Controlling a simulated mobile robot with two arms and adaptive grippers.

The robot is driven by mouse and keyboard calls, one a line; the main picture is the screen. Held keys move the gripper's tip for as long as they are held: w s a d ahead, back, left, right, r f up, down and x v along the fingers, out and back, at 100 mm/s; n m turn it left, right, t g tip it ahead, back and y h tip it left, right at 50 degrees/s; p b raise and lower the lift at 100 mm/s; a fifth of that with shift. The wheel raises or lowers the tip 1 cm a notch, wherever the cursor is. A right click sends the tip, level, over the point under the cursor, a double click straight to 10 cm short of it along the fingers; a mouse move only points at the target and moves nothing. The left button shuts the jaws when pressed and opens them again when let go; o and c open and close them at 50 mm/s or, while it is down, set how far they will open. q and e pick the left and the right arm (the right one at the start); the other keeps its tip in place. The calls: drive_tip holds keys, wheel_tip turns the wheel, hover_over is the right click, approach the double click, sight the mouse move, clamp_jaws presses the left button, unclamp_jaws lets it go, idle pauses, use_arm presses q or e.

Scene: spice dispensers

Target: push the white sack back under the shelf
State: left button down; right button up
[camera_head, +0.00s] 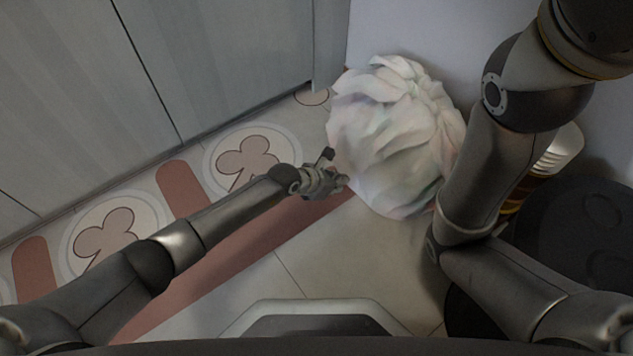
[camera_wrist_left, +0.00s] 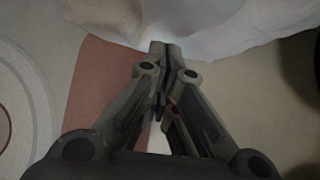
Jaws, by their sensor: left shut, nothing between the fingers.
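The white sack (camera_head: 397,140) is a crumpled, bulging bag on the floor at the upper middle of the head view, against the pale wall. My left gripper (camera_head: 341,182) is at the sack's lower left side, low near the floor. In the left wrist view the left gripper (camera_wrist_left: 165,48) is shut and empty. Its fingertips are at the edge of the sack (camera_wrist_left: 215,25); I cannot tell whether they touch. My right arm crosses the right of the head view, and its gripper is out of sight. I cannot make out a shelf.
Grey cabinet fronts (camera_head: 215,65) run along the left. A patterned floor border (camera_head: 110,232) with red bands lies before them. A stack of white and amber cups or containers (camera_head: 560,150) and a dark round object (camera_head: 585,235) stand at the right. The tiled floor below the sack is clear.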

use_arm(q)
drive_tip(key=v, duration=0.9)
drive_tip(key=shift+f, duration=0.1)
